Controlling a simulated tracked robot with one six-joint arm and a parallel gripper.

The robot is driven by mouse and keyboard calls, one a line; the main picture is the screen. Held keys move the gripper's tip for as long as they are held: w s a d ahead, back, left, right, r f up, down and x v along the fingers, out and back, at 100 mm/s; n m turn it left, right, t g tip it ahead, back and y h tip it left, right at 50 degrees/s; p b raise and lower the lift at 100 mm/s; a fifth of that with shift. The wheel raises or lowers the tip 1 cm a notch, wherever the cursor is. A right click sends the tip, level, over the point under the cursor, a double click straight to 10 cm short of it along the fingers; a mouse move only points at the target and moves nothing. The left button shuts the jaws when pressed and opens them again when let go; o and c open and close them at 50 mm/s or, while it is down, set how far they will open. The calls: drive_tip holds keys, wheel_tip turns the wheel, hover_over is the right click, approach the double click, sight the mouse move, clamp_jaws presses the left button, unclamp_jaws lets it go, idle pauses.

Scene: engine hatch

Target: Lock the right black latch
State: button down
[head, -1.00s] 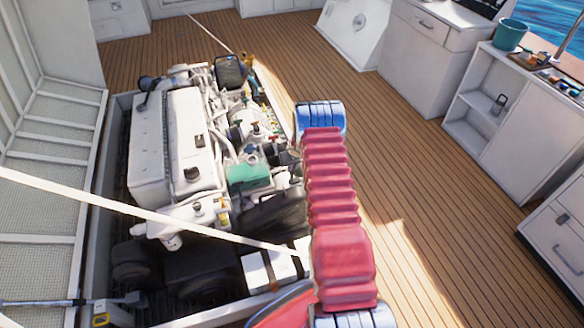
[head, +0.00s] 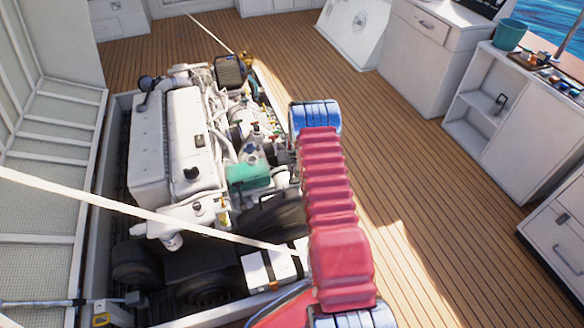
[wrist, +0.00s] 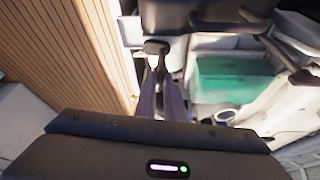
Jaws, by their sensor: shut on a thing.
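In the wrist view my gripper (wrist: 160,80) points away from the camera, its two dark fingers close together. They are shut on a small black piece with a wide, rounded head (wrist: 156,47), which I take to be the right black latch. The head shows just beyond the fingertips, and the rest is hidden between the fingers. In the head view my red and blue arm reaches along the right side of the engine (head: 180,140) and hides the gripper and the latch.
A teal-green box (head: 248,174) sits on the engine's right side and also shows in the wrist view (wrist: 232,80). A white battery-like box (head: 270,268) with black straps is near. A pale rope (head: 120,207) crosses the hatch. Wooden deck (head: 430,190) to the right is clear.

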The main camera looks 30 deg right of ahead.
drive_tip(key=shift+w+a+m+g+h, duration=0.1)
drive_tip(key=shift+m+g+h, duration=0.2)
drive_tip(key=shift+m, duration=0.65)
drive_tip(key=shift+a+m+g+h, duration=0.1)
drive_tip(key=shift+m+g+h, duration=0.15)
drive_tip(key=shift+m, duration=0.7)
drive_tip(key=shift+w+a+m+g+h, duration=0.15)
drive_tip(key=shift+m+g, duration=0.55)
drive_tip(key=shift+m, duration=1.35)
drive_tip(key=shift+w+d+m+g+h, duration=0.1)
drive_tip(key=shift+m+g+h, duration=0.45)
drive_tip(key=shift+m, duration=1.55)
drive_tip(key=shift+w+a+m+g+y, duration=0.15)
drive_tip(key=shift+m+g, duration=0.75)
drive_tip(key=shift+m, duration=1.15)
drive_tip(key=c, duration=1.8)
unclamp_jaws()
drive_tip(key=shift+d, duration=0.15)
drive_tip(key=shift+c, duration=0.2)
drive_tip(key=shift+r, duration=0.1)
